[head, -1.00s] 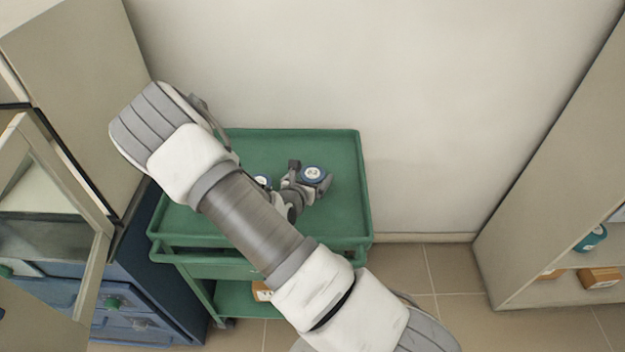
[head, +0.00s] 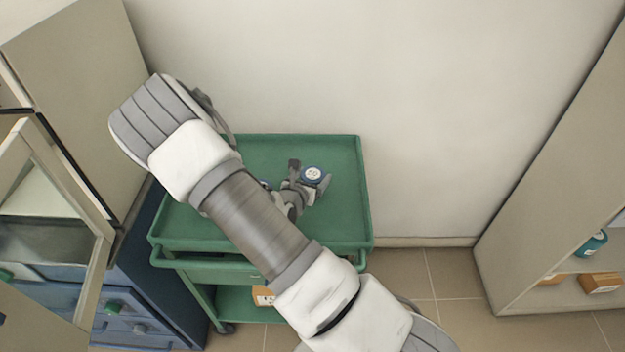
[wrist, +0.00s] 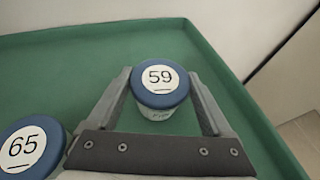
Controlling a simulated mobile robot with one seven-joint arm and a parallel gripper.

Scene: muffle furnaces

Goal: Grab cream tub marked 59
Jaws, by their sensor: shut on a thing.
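The tub marked 59 (wrist: 160,84) has a blue lid with a white number label and a pale body. It stands between the two fingers of my gripper (wrist: 162,98) in the wrist view, and the gripper is shut on it. In the head view the tub (head: 312,174) shows at the gripper's tip over the green cart's top tray (head: 345,215). I cannot tell whether its base touches the tray. A second blue-lidded tub, marked 65 (wrist: 22,148), is at the lower left in the wrist view, beside the gripper. In the head view my arm mostly hides it.
The cart's raised rim surrounds the tray, with the wall behind. A blue drawer cabinet (head: 140,300) and an open furnace door (head: 60,200) stand at the left. A shelf unit (head: 540,235) at the right holds a teal container (head: 592,244) and orange boxes (head: 600,283).

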